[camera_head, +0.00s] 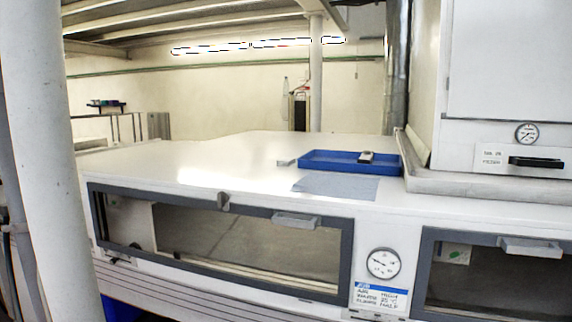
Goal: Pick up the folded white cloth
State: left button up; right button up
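No clearly white folded cloth stands out. A flat grey-blue sheet (337,186) lies on the white top of the long cabinet (225,155), just in front of a blue tray (330,167). A small pale flat piece (286,162) lies at the tray's left end; it is too small to tell whether it is a folded cloth. A small white and dark object (366,157) is in the right part of the tray. Neither of my grippers is in view.
A raised white housing (508,60) with a dial and black handle stands at the right, with a pale ledge (480,184) below it. A thick white post (40,160) rises at the left. The cabinet front has framed windows with handles (297,220). The top's left part is clear.

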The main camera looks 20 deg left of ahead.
aim_at(284, 161)
jog(key=i+j, duration=0.15)
jog(key=i, duration=0.3)
jog(key=i+j, duration=0.2)
jog(key=i, duration=0.25)
jog(key=i+j, duration=0.15)
jog(key=i, duration=0.3)
jog(key=i+j+z, duration=0.1)
jog(key=i, duration=0.35)
jog(key=j, duration=0.1)
